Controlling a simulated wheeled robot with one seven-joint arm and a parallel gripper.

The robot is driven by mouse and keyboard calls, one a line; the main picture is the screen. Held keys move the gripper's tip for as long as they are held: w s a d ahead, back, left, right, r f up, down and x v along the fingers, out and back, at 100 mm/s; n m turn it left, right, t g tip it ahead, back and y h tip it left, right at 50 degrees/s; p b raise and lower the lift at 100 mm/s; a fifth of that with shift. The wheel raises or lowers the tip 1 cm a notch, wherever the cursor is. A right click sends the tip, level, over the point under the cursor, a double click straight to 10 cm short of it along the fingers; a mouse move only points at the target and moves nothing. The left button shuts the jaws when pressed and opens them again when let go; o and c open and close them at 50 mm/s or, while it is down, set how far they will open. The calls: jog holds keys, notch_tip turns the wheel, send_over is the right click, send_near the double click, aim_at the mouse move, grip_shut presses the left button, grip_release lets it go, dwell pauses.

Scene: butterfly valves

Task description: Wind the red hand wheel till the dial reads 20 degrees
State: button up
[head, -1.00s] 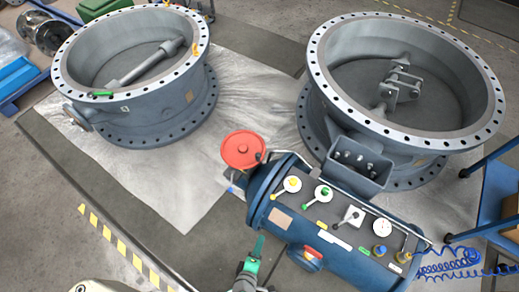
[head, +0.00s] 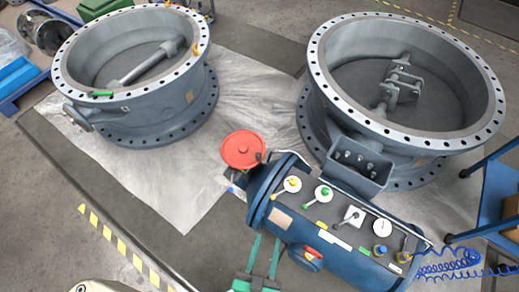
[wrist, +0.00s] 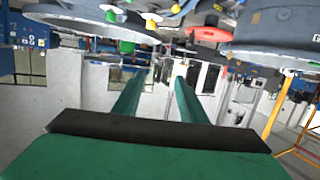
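The red hand wheel (head: 243,149) is at the left end of the blue cylindrical actuator (head: 330,222), with a dark knob near its right rim. The round white dial (head: 382,226) with a thin red needle is on the actuator's top panel; its reading is too small to tell. My gripper (head: 266,240) is in front of the actuator, below the wheel in the head view and apart from it. Its two green fingers are spread with nothing between them; they also show apart in the wrist view (wrist: 160,78). A red round part (wrist: 212,34), perhaps the wheel, shows there.
A yellow-marked gauge (head: 292,185), a green-marked gauge (head: 324,194) and small knobs crowd the panel. A red-topped fitting (head: 309,252) juts from the actuator's front. Large grey valve bodies stand behind and left.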

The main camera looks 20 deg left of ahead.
jog(key=w+a+f+t, duration=0.1)
jog(key=w+a+f, duration=0.25)
jog(key=w, duration=0.25)
jog(key=w+a+f+t, duration=0.1)
jog(key=w+a+f, duration=0.1)
jog(key=w+f, duration=0.4)
jog(key=y, duration=0.2)
send_near(259, 149)
jog(key=shift+n, duration=0.4)
jog(key=s+r, duration=0.1)
jog(key=s+d+r, duration=0.1)
jog(key=r, duration=0.1)
jog(key=shift+s+r, duration=0.3)
jog(key=shift+r, duration=0.05)
jog(key=w, duration=0.3)
jog(key=w+a, duration=0.1)
jog(key=w, duration=0.6)
jog(key=shift+w+a, duration=0.15)
jog(key=shift+a, duration=0.25)
grip_shut()
